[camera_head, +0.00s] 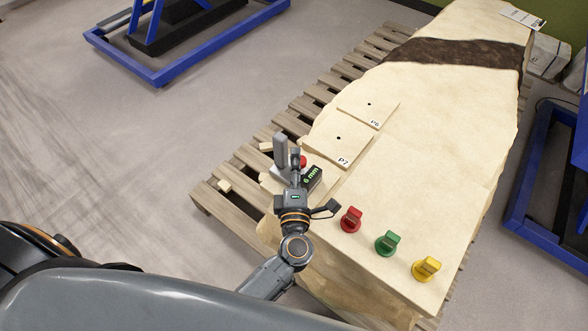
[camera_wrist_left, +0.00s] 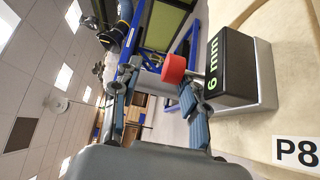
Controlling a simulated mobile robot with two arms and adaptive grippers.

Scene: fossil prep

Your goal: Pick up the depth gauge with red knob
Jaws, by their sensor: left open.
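The depth gauge has a red knob (camera_head: 303,161) and a dark block reading "6 mm" (camera_head: 312,179). It stands on the near left part of the pale slab (camera_head: 430,150), partly hidden by my left gripper (camera_head: 296,168). In the left wrist view the red knob (camera_wrist_left: 174,68) sticks out on a short metal stem from the block (camera_wrist_left: 231,67). My left gripper (camera_wrist_left: 160,80) is open, its fingers apart around the knob's near side. I cannot tell whether either finger touches the knob. My right gripper is not in view.
Red (camera_head: 351,219), green (camera_head: 389,243) and yellow (camera_head: 427,269) knobbed pieces stand along the slab's near edge. Plates labelled P6 (camera_head: 375,107) and P7 (camera_head: 333,132) lie beyond the gauge; a P8 label (camera_wrist_left: 297,152) shows beside it. A wooden pallet (camera_head: 232,193) lies under the slab.

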